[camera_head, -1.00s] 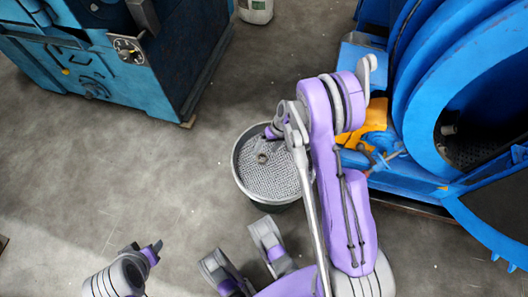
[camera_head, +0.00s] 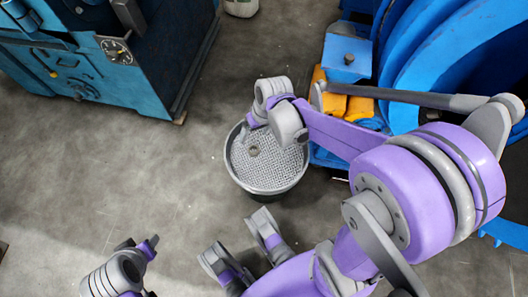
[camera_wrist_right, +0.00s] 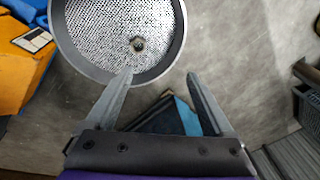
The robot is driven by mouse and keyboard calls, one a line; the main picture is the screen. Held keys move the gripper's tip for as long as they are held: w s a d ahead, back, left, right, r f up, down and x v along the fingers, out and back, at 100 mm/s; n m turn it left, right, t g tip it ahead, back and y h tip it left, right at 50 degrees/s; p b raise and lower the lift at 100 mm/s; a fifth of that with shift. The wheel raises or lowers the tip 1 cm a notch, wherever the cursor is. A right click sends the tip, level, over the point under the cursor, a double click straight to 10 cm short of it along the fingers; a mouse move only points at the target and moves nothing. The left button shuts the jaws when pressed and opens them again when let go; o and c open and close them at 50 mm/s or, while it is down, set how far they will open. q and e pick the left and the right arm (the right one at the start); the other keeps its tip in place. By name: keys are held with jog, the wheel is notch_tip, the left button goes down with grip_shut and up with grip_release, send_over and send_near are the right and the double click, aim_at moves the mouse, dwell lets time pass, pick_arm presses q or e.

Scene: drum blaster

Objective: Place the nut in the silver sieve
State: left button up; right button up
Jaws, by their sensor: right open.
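The silver sieve (camera_head: 288,176) is a round pan with a bright mesh floor and a dark outer wall. The nut (camera_head: 254,151) is a small dark ring lying on the mesh, left of the middle. In the right wrist view the nut (camera_wrist_right: 137,43) sits inside the sieve rim (camera_wrist_right: 181,40). My right gripper (camera_wrist_right: 158,77) is open and empty, its left fingertip overlapping the near rim in that view. In the head view my right gripper (camera_head: 248,128) is at the sieve's back left edge, apart from the nut. My left gripper (camera_head: 138,246) is low at the left; its jaw gap is unclear.
A teal machine (camera_head: 110,60) stands at the upper left. A large blue drum machine (camera_head: 420,60) with an orange part (camera_head: 359,108) stands behind and right of the sieve. A pale container (camera_head: 240,8) is at the top. The grey floor (camera_head: 130,170) left of the sieve is clear.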

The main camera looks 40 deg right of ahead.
jog(key=s+a+r+n+t+h, duration=0.1)
jog(key=s+a+r, duration=0.1)
jog(key=s, duration=0.3)
jog(key=s+a+r+t, duration=0.1)
jog(key=s+a+r, duration=0.2)
jog(key=s, duration=0.3)
jog(key=shift+s+r+n+h, duration=0.15)
jog(key=shift+r+n+h, duration=0.1)
jog(key=shift+n+h, duration=0.15)
